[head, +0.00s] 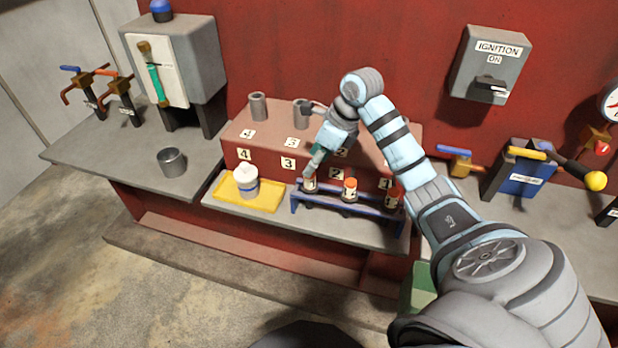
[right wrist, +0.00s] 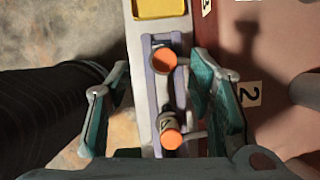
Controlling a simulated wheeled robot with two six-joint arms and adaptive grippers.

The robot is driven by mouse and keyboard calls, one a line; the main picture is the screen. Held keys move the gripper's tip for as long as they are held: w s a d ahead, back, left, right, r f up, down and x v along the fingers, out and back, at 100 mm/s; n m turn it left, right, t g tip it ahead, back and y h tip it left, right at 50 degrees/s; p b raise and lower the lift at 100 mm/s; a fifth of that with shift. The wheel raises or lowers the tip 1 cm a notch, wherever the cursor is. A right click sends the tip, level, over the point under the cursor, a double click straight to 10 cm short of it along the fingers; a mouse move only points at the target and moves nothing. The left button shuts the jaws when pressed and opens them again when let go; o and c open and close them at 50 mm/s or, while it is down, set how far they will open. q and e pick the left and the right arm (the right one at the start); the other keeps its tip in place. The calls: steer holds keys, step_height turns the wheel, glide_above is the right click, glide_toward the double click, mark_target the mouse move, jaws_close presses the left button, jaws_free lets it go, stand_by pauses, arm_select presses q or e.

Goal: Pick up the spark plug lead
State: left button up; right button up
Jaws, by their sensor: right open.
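Orange-topped pieces with pale bodies stand upright in a blue rack (head: 330,207) on the bench ledge: a left one (head: 310,184), a middle one (head: 350,189) and a right one (head: 393,198). I cannot tell for sure which thing is the spark plug lead. My right gripper (head: 314,162) is open above the left piece. In the right wrist view, one orange top (right wrist: 164,61) shows between the spread fingers (right wrist: 162,78), and another (right wrist: 172,138) is lower down. I see no grip on either. My left gripper is not in view.
A yellow tray (head: 224,192) with a white-capped container (head: 246,181) stands left of the rack. A red step behind carries grey cylinders (head: 258,106) and number labels. A metal cup (head: 172,162) stands on the left bench. Levers (head: 459,160) project at right.

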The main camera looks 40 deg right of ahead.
glide_above(309, 190)
steer(key=d, duration=0.1)
steer(key=f, duration=0.5)
steer(key=shift+w+d+f, duration=0.1)
steer(key=shift+w+f, duration=0.1)
steer(key=shift+w, duration=0.1)
steer(key=shift+w+f, duration=0.15)
steer(key=shift+f, duration=0.15)
jaws_close()
